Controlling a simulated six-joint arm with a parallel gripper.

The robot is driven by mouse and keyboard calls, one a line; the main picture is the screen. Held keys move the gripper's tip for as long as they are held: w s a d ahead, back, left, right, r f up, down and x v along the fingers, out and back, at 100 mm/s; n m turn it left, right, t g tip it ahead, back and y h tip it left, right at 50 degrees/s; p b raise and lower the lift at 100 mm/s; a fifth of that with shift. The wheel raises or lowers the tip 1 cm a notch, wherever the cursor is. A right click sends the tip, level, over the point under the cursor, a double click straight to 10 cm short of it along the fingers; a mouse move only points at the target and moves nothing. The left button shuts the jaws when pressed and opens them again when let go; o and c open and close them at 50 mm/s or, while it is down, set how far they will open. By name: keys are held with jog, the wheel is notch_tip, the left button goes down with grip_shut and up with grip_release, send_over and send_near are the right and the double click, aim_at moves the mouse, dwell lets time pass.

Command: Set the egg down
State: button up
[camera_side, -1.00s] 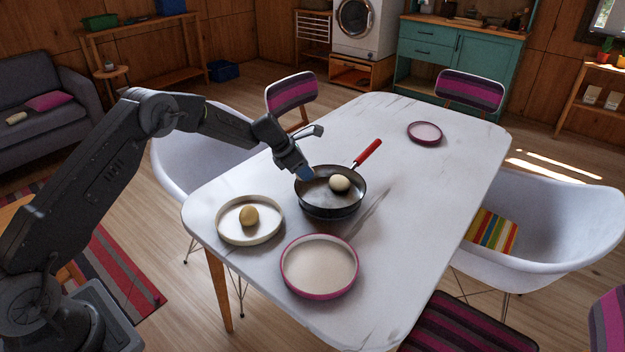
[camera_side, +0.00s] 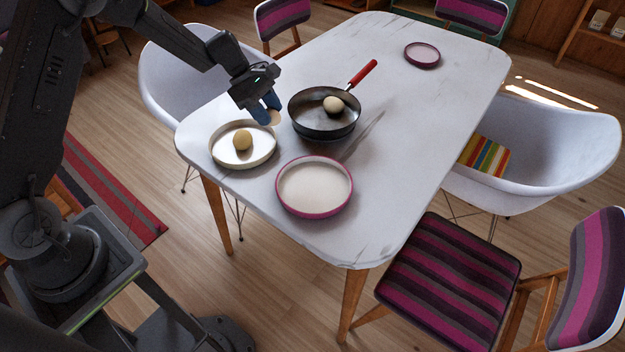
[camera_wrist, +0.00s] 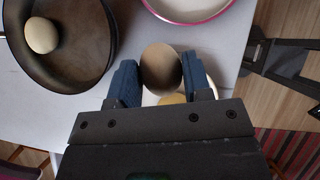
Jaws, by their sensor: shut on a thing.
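My gripper (camera_side: 267,109) is shut on a tan egg (camera_side: 274,118), held over the table between the pan and the white dish. In the wrist view the held egg (camera_wrist: 160,68) sits between the blue fingers. A black frying pan (camera_side: 309,129) with a red handle stands to its right, with a pale egg (camera_side: 334,104) inside; that egg also shows in the wrist view (camera_wrist: 42,35). A white round dish (camera_side: 222,158) at left holds a yellowish-brown egg (camera_side: 242,141), partly hidden behind my gripper in the wrist view (camera_wrist: 172,99).
An empty pink-rimmed dish (camera_side: 314,187) stands nearer the front of the white table (camera_side: 420,130). A small pink-rimmed plate (camera_side: 422,55) is at the far end. The table's right side is clear. Chairs surround the table, including a white one (camera_side: 185,85) near my arm.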

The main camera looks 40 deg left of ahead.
jog(key=s+d+m+g, duration=0.2)
jog(key=s+d+m, duration=0.1)
jog(key=s+d, duration=0.2)
send_over(320, 191)
jog(key=a, duration=0.2)
notch_tip(320, 191, down, 7)
jog(key=shift+w+a+f, duration=0.1)
jog(key=shift+a+f, duration=0.05)
jog(key=shift+f, duration=1.95)
jog(key=shift+f, duration=0.1)
jog(key=o, duration=0.9)
jog(key=v, duration=1.2)
